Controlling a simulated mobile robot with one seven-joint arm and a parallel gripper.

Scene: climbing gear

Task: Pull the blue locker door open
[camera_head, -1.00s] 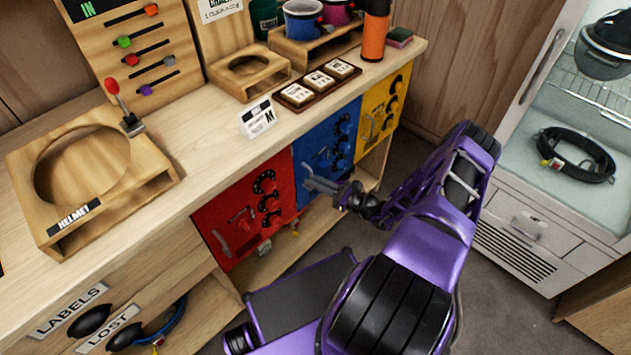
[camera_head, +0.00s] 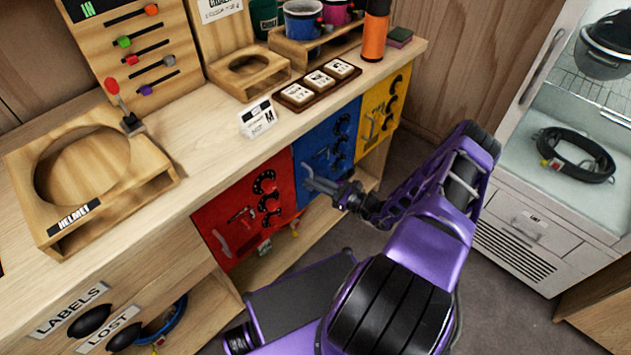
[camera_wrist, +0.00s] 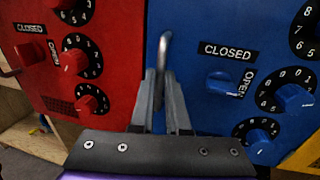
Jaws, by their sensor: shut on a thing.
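The blue locker door (camera_head: 318,138) sits between a red and a yellow one under the counter and looks shut. In the wrist view the blue door (camera_wrist: 205,22) fills the right side, with a CLOSED label, an OPEN label, a blue latch knob (camera_wrist: 222,84) and several number dials. A grey metal handle (camera_wrist: 164,46) stands near the door's left edge. My gripper (camera_wrist: 162,88) is shut on this handle, one finger on each side. In the head view my gripper (camera_head: 310,181) is at the door's lower left; the handle is hard to make out there.
The red door (camera_head: 245,215) is close on the left, the yellow door (camera_head: 382,112) on the right. The wooden counter (camera_head: 210,160) overhangs above. An open shelf lies below the doors. Clear floor (camera_head: 400,140) lies to the right, before a white cabinet (camera_head: 535,225).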

